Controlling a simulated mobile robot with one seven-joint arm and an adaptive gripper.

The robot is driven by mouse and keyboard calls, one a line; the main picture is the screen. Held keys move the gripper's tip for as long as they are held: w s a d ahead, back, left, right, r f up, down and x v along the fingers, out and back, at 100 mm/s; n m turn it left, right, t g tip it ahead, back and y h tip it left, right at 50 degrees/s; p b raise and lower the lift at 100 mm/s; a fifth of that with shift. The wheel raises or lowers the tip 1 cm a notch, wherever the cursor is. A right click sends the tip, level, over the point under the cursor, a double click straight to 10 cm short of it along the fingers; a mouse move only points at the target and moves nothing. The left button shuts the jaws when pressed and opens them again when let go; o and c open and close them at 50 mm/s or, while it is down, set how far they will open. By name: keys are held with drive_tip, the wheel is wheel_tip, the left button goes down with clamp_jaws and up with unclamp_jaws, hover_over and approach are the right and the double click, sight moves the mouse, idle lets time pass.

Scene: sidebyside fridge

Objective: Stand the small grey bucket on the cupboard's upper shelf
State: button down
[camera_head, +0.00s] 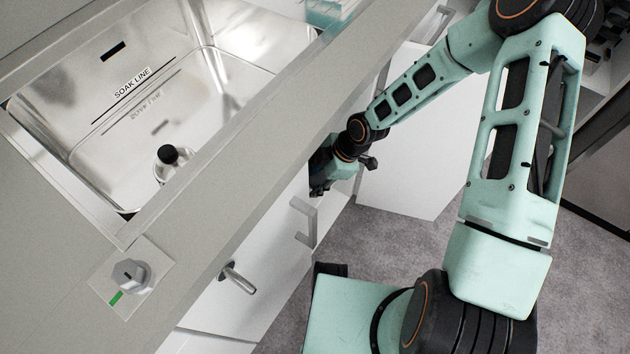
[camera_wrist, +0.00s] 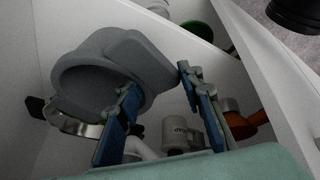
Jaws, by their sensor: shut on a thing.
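The small grey bucket (camera_wrist: 85,80) shows large in the upper left of the wrist view, tilted with its dark opening toward the lower left. My gripper (camera_wrist: 158,80) has its two blue-padded fingers at the bucket, one on either side of its right-hand part, and is shut on it. In the head view my gripper (camera_head: 321,172) is below the counter edge at the white cupboard front; the bucket is hidden there. White cupboard panels (camera_wrist: 235,75) surround the bucket in the wrist view. I cannot tell which one is the upper shelf.
A pale mug (camera_wrist: 181,134), an orange-brown item (camera_wrist: 252,119) and a shiny metal rim (camera_wrist: 75,126) lie beyond my fingers. A green-and-white item (camera_wrist: 197,27) is behind a panel. The counter with the sink (camera_head: 225,60) overhangs; a door handle (camera_head: 307,220) is close below my gripper.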

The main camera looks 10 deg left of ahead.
drive_tip(key=shift+f+b, duration=0.3)
drive_tip(key=shift+f, duration=0.05)
drive_tip(key=c, duration=1.3)
unclamp_jaws()
drive_tip(key=shift+r, duration=0.1)
drive_tip(key=shift+r, duration=0.1)
drive_tip(key=shift+r+p, duration=0.3)
drive_tip(key=shift+p, duration=0.15)
drive_tip(key=p+v, duration=0.3)
drive_tip(key=v, duration=0.8)
drive_tip(key=shift+d+r+p, duration=0.25)
drive_tip(key=shift+r+p, duration=0.1)
drive_tip(key=shift+p, duration=0.05)
